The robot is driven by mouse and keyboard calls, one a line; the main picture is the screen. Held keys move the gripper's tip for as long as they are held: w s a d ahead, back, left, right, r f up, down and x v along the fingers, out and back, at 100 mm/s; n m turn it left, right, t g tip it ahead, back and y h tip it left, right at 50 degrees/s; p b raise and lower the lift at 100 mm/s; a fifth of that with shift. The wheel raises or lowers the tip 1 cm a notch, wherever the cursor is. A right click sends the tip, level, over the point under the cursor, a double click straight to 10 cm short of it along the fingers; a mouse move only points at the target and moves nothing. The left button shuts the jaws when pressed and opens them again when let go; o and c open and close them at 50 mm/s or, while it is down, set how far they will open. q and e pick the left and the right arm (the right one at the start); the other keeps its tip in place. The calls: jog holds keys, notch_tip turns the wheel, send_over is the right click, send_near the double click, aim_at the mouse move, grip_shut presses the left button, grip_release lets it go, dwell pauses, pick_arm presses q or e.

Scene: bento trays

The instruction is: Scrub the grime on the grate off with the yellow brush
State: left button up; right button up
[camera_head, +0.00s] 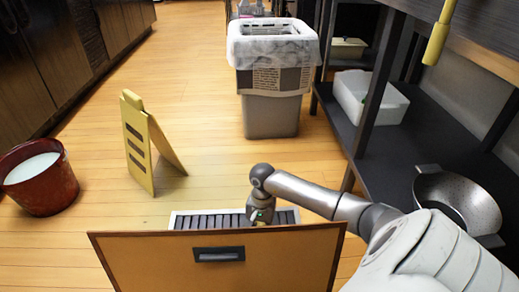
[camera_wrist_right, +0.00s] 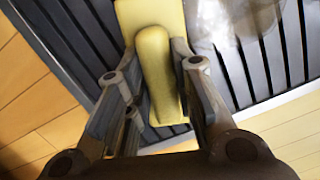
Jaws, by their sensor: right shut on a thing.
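The grate (camera_head: 222,221) is set in the floor, with dark slats and a pale frame; its near side is hidden behind a brown board. My right gripper (camera_head: 261,217) is over the grate, pointing down. In the right wrist view, my right gripper (camera_wrist_right: 155,52) is shut on the handle of the yellow brush (camera_wrist_right: 157,62). The brush's flat body lies over the slats (camera_wrist_right: 262,70); I cannot tell whether its bristles touch them. A whitish, blurry patch of grime (camera_wrist_right: 238,18) shows on the slats to the right of the brush. My left gripper is not in view.
The brown board (camera_head: 150,262) with a dark handle stands in front. A yellow floor sign (camera_head: 139,150) and a red bucket (camera_head: 45,192) stand left. A bin (camera_head: 271,112) is behind. A dark shelf (camera_head: 428,125) with a pan (camera_head: 455,198) is right.

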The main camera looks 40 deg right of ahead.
jog(key=shift+f+b, duration=0.65)
jog(key=shift+f, duration=0.15)
dwell(0.5)
